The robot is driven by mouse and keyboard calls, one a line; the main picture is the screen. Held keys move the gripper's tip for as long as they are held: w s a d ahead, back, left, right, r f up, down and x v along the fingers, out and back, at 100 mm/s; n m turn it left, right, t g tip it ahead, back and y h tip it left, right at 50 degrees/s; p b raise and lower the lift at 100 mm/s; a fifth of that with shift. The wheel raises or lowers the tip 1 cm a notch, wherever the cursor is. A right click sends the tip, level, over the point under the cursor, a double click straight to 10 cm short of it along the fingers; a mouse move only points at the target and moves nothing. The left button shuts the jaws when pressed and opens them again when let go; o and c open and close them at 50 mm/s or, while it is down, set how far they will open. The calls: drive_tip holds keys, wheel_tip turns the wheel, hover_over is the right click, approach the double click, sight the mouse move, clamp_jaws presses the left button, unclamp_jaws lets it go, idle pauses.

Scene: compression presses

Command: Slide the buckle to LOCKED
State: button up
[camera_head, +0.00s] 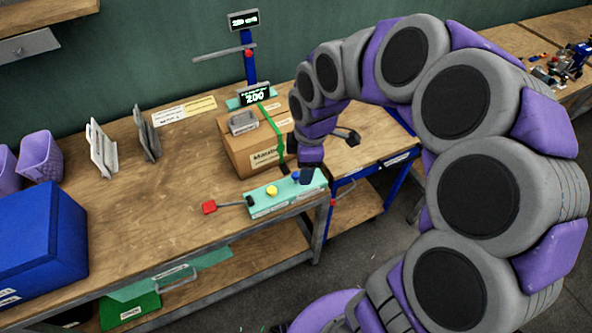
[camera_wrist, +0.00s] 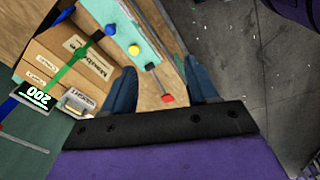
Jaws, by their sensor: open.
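My gripper (camera_wrist: 160,76) is open, with its two dark blue fingers spread apart and nothing between them in the wrist view. In the head view its end (camera_head: 311,172) hangs just above the right end of a teal panel (camera_head: 262,208). A green strap (camera_head: 274,130) runs over a cardboard box (camera_head: 238,150) and also shows in the wrist view (camera_wrist: 72,62). A small dark piece (camera_head: 283,169) sits at the strap's near end; I cannot tell whether it is the buckle. No LOCKED marking is readable.
The teal panel carries a yellow button (camera_head: 271,190), a blue button (camera_head: 296,176) and a red-tipped lever (camera_head: 209,207). A grey block (camera_head: 242,122) lies on the box. A display (camera_head: 254,96) reads 200.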

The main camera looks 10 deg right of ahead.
drive_tip(key=w+d+f+n+t+p, duration=0.1)
drive_tip(key=w+f+n, duration=0.2)
drive_tip(key=w, duration=0.3)
drive_tip(key=w+d+f+n, duration=0.2)
drive_tip(key=w+f+n, duration=0.1)
drive_tip(key=w, duration=0.2)
drive_tip(key=b, duration=0.2)
approach(296, 174)
drive_tip(key=shift+n, duration=0.3)
drive_tip(key=f, duration=0.3)
drive_tip(key=w+f, duration=0.1)
drive_tip(key=f, duration=0.5)
drive_tip(key=shift+w+a+f, duration=0.3)
drive_tip(key=shift+w+f, duration=0.05)
drive_tip(key=shift+f, duration=0.05)
clamp_jaws()
